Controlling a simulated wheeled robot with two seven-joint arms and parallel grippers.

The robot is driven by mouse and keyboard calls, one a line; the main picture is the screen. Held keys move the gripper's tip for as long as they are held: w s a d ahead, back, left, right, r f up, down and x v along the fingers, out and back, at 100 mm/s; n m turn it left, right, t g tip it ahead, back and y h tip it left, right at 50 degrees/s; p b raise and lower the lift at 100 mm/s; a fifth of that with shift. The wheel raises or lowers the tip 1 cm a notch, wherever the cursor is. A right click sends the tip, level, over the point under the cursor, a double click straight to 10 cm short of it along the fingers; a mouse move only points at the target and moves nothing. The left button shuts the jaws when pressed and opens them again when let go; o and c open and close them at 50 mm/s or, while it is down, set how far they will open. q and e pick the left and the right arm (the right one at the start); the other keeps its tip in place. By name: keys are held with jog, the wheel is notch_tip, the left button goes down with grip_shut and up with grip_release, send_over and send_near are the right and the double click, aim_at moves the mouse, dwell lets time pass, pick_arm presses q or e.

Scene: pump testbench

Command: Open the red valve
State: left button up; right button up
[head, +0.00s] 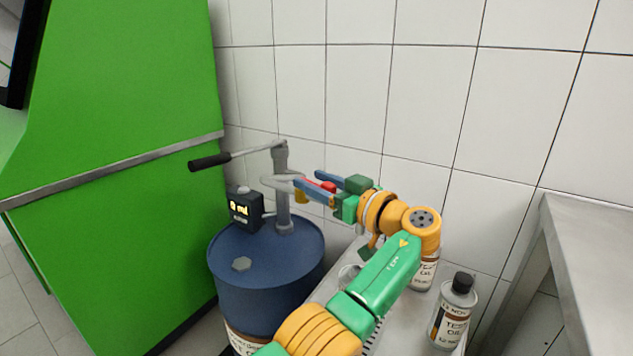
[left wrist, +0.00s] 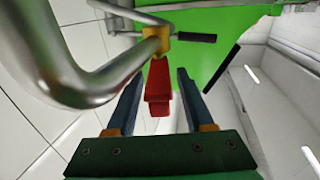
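The red valve handle (head: 328,187) sits on the pipe of the pump, above the blue drum (head: 262,285). In the left wrist view the red handle (left wrist: 159,88) hangs from a yellow fitting (left wrist: 156,40) on the grey metal pipe (left wrist: 75,80). My left gripper (head: 310,181) is around the handle with its two blue fingers apart. In the left wrist view the fingers of my left gripper (left wrist: 157,90) stand on either side of the handle, with a gap on both sides. In the head view the fingers partly hide the handle. My right gripper is not in view.
The pump lever with a black grip (head: 210,162) extends left over the drum. A small black display box (head: 245,210) stands on the drum. A green cabinet (head: 120,130) is at left, a tiled wall behind. Bottles, including a test oil bottle (head: 455,310), stand on a grey surface.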

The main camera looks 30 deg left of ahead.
aim_at(333, 190)
pick_arm(q)
jog(key=v, duration=0.6)
jog(key=shift+w+r, duration=0.1)
jog(key=shift+r, duration=0.1)
jog(key=shift+s+d+f, duration=0.2)
jog(key=shift+s+d, duration=0.1)
jog(key=shift+d, duration=0.2)
